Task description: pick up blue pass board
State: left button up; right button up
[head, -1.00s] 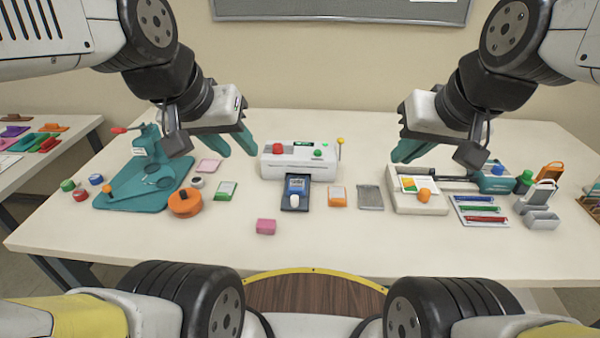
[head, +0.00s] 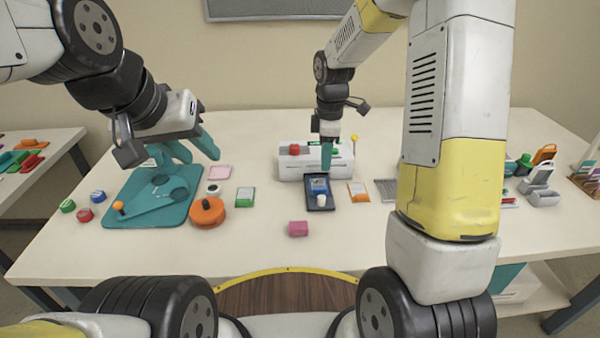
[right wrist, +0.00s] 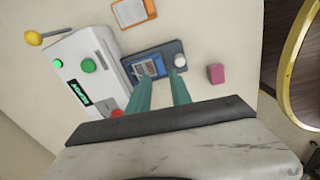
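The blue pass board (head: 318,185) shows a blue face with a lighter printed patch. It lies on a dark tray (head: 311,205) in front of the white machine, with a white knob (head: 322,199) at its near end. The board also shows in the right wrist view (right wrist: 150,62). My right gripper (head: 326,166) is above the board's far end. In the right wrist view its two teal fingers (right wrist: 160,88) are apart with nothing between them, pointing at the board. My left gripper (head: 202,157) is open and empty above the teal press, left of the machine.
The white machine (head: 289,168) with red and green buttons stands just behind the tray. An orange-edged card (head: 358,191) lies right of it, a pink block (head: 298,229) in front. An orange round tool (head: 207,212) and green card (head: 245,197) lie left. The front table is mostly clear.

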aim_at(320, 187)
jog(key=shift+w+a+f+n, duration=0.2)
jog(key=shift+a+f+n, duration=0.1)
jog(key=shift+f, duration=0.3)
jog(key=shift+w+a+f+n, duration=0.2)
jog(key=shift+a+f+n, duration=0.1)
jog(key=shift+f, duration=0.25)
notch_tip(320, 187, down, 8)
jog(key=shift+s+r, duration=0.1)
jog(key=shift+s, duration=0.05)
grip_shut()
